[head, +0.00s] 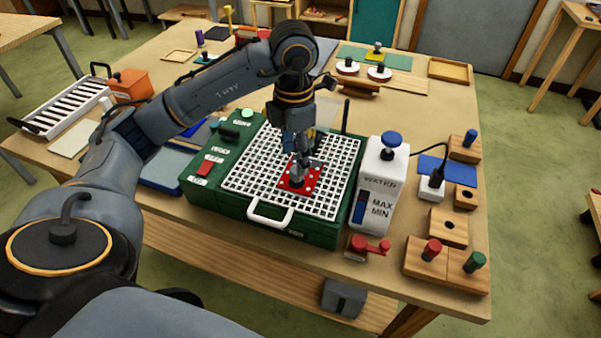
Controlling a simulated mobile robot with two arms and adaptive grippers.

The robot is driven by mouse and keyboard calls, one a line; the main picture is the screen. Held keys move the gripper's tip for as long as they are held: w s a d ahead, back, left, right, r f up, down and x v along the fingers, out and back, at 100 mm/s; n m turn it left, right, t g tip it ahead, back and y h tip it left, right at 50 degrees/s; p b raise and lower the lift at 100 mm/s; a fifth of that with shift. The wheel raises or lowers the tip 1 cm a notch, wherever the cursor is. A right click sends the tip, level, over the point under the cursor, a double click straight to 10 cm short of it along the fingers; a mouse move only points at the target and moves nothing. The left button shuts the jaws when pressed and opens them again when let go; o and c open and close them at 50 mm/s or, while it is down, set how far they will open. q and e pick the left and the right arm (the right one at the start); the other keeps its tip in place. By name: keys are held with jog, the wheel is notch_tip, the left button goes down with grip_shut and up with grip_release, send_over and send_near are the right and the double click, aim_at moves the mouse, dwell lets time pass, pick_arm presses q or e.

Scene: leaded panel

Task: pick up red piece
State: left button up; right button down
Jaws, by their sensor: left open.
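The red piece (292,186) is a small flat red square with pale dots near its corners. It lies on the white grid (330,150) on top of the green machine (232,208). My left gripper (299,178) points down right over the red piece, with its fingers at the middle of it. The fingers are open; they hide the centre of the piece, and I cannot tell whether they touch it. My right gripper is not in view.
A white water tank (378,190) with a blue knob stands right of the grid. A white handle (270,219) is at the machine's front. Wooden blocks with colored pegs (447,262) are at the right. A white slotted rack (62,108) and an orange box (131,86) are at the left.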

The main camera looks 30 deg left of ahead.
pick_arm(q)
jog(key=shift+s+d+f+p, duration=0.1)
jog(key=shift+s+f+p, duration=0.05)
jog(key=shift+f+p, duration=0.5)
notch_tip(320, 180, down, 3)
jog(key=shift+d+f+p, duration=0.1)
jog(key=shift+f+p, duration=0.1)
jog(key=shift+p, duration=0.4)
jog(key=shift+f, duration=0.3)
grip_shut()
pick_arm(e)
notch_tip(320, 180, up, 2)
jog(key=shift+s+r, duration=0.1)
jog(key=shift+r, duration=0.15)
